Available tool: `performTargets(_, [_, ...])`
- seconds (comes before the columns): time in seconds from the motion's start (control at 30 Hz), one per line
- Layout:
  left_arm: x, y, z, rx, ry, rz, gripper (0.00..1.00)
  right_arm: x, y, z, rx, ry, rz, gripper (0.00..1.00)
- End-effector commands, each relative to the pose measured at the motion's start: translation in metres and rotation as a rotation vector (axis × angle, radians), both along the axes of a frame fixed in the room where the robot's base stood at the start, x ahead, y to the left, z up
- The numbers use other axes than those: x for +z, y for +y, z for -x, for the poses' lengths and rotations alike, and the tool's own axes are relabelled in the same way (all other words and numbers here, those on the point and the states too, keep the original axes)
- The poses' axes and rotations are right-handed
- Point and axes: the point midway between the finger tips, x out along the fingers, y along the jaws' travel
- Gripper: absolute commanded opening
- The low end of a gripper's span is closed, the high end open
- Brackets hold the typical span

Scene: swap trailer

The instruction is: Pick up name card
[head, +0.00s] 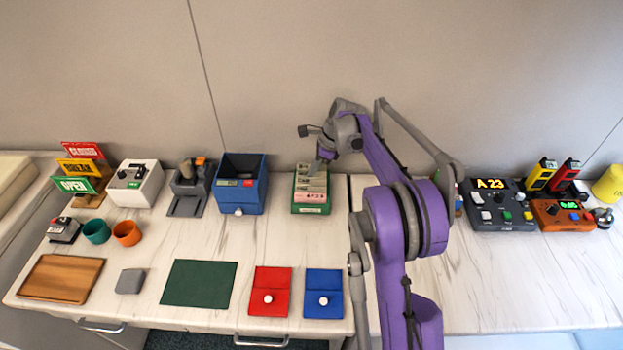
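A green box (310,209) stands on the white table near the wall and holds several upright cards. A pinkish card (310,197) shows at its front, with paler cards (311,184) behind it. I cannot tell which of them is the name card. My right gripper (322,160) is over the back of the green box, pointing down with its tips close to the cards. Its fingers are small and partly hidden, so I cannot tell if it is open or shut on a card. My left gripper is not in view.
A blue box (241,182) stands left of the green box. Red (269,290) and blue (323,293) pouches and a green mat (199,284) lie in front. A dark console (500,213) is at right. The table's front right is clear.

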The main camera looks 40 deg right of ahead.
Motion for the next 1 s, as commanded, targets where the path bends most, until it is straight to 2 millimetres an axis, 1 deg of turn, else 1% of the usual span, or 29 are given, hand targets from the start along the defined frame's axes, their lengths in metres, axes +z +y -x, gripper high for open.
performTargets(0.17, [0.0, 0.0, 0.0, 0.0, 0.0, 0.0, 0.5, 0.002, 0.0, 0.0, 0.0, 0.0, 0.0, 0.0])
performTargets(0.27, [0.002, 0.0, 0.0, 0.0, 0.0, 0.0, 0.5, 0.012, 0.0, 0.0, 0.0, 0.0, 0.0, 0.0])
performTargets(0.37, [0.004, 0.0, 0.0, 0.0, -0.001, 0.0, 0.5, 0.03, 0.0, 0.0, 0.0, 0.0, 0.0, 0.0])
performTargets(0.5, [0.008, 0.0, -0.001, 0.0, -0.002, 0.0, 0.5, 0.059, 0.0, 0.0, 0.0, 0.0, 0.0, 0.0])
performTargets(0.6, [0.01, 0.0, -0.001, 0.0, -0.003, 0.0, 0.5, 0.078, 0.0, 0.0, 0.0, 0.0, 0.0, 0.0])
performTargets(0.7, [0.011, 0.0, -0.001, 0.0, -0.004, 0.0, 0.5, 0.091, 0.0, 0.0, 0.0, 0.0, 0.0, 0.0])
performTargets(0.83, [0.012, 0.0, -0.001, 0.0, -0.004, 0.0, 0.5, 0.099, 0.0, 0.0, 0.0, 0.0, 0.0, 0.0])
performTargets(1.0, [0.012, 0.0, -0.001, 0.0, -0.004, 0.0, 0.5, 0.101, 0.0, 0.0, 0.0, 0.0, 0.0, 0.0])
